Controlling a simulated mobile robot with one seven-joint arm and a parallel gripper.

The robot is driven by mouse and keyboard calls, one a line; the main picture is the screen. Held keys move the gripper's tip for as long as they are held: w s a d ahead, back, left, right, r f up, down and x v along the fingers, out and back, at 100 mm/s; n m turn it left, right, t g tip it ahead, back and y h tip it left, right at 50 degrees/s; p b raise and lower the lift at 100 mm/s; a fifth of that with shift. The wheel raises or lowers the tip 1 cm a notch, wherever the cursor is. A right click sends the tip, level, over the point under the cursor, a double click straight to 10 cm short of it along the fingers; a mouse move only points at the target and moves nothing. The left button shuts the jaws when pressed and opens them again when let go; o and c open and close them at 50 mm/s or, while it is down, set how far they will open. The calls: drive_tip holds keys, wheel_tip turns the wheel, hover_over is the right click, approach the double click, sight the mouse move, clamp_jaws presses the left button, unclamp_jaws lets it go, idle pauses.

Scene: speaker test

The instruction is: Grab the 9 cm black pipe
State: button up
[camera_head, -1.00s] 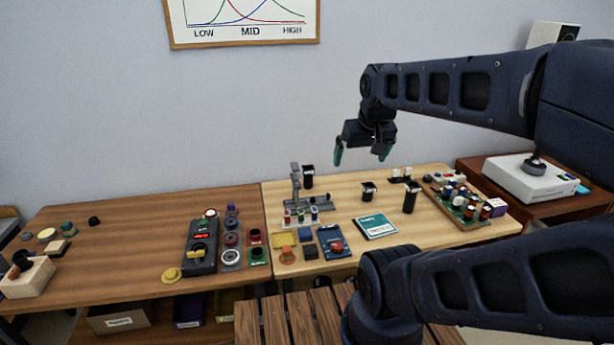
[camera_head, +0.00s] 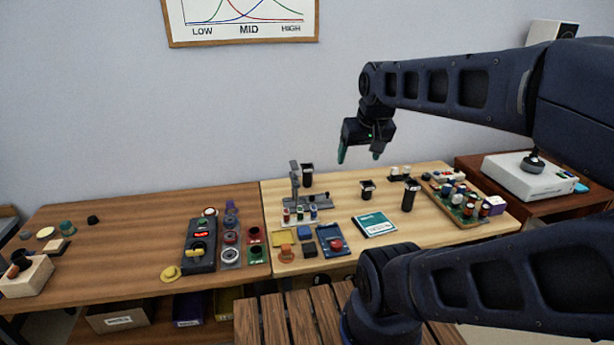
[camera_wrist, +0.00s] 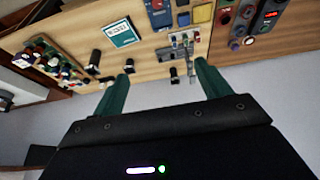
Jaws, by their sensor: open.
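Three black pipes stand upright on the light wooden table. The tallest-looking pipe (camera_head: 410,197) is at the right, a shorter pipe (camera_head: 367,190) is in the middle, and another pipe (camera_head: 307,176) is at the back left behind a grey stand. The wrist view also shows the right pipe (camera_wrist: 94,62), the middle pipe (camera_wrist: 128,66) and the back pipe (camera_wrist: 174,76). I cannot tell which is 9 cm long. My gripper (camera_head: 359,154) is open and empty, in the air above the table and apart from all pipes; its green fingers also show in the wrist view (camera_wrist: 163,72).
A grey stand (camera_head: 296,185) is close to the back pipe. A teal-and-white box (camera_head: 375,224) lies in front of the middle pipe. A tray of parts (camera_head: 462,215) is right of the tall pipe. The wall is behind the table.

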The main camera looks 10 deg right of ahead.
drive_tip(key=n+g+h, duration=0.2)
drive_tip(key=n+g, duration=0.3)
drive_tip(key=n, duration=1.2)
hover_over(307, 166)
drive_tip(key=a, duration=0.1)
drive_tip(key=f, duration=2.4)
drive_tip(key=shift+s+f, duration=0.2)
drive_tip(key=shift+f, duration=0.05)
drive_tip(key=shift+w+f, duration=0.15)
drive_tip(key=shift+f, duration=0.3)
drive_tip(key=shift+d+f, duration=0.25)
drive_tip(key=shift+f, duration=1.45)
drive_tip(key=shift+d+f, duration=0.2)
drive_tip(key=shift+f, duration=1.55)
drive_tip(key=shift+d+f, duration=0.25)
drive_tip(key=shift+f, duration=1.45)
drive_tip(key=c, duration=1.1)
drive_tip(key=shift+o, duration=0.2)
